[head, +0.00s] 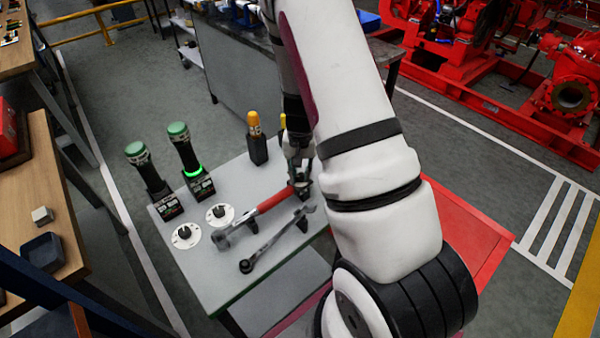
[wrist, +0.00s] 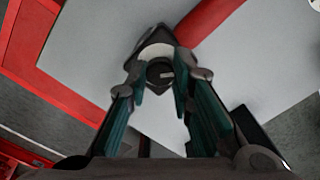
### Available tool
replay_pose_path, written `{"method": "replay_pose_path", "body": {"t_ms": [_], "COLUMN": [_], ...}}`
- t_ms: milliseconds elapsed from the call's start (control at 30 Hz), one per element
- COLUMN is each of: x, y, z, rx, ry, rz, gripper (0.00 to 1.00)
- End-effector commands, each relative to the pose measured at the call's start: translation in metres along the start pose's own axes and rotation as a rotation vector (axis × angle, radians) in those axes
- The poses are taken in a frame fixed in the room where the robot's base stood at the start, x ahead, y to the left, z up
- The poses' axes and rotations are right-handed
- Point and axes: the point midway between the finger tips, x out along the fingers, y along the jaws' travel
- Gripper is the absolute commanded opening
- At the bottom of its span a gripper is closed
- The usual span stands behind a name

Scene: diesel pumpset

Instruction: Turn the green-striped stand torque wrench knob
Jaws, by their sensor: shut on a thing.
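A torque wrench (head: 268,205) with a red handle and a grey head lies across the grey bench top in the head view. Its red handle (wrist: 212,20) enters from the upper right in the wrist view. The knob (wrist: 160,72) is a small round dark piece with a light mark, beside a pale ring on a dark mount. My gripper (head: 300,176) points down at the handle end of the wrench. In the wrist view my gripper (wrist: 161,88) has its two fingers on either side of the knob, shut on it. I cannot make out a green stripe there.
A second dark wrench (head: 272,243) lies nearer on the bench top (head: 232,180). Two green-topped tools (head: 185,148) stand at the left, one with a glowing green ring. Two white discs (head: 187,236) with dark knobs sit before them. A yellow-topped tool (head: 256,135) stands behind.

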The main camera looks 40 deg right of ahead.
Motion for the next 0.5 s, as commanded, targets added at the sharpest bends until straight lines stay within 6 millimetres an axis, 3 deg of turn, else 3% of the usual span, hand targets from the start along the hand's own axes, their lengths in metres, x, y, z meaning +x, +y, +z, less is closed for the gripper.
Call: {"method": "replay_pose_path", "body": {"t_ms": [500], "x": [0.0004], "y": [-0.0008], "z": [-0.0002], "rx": [0.373], "ry": [-0.001], "rz": [0.000], "gripper": [0.00]}}
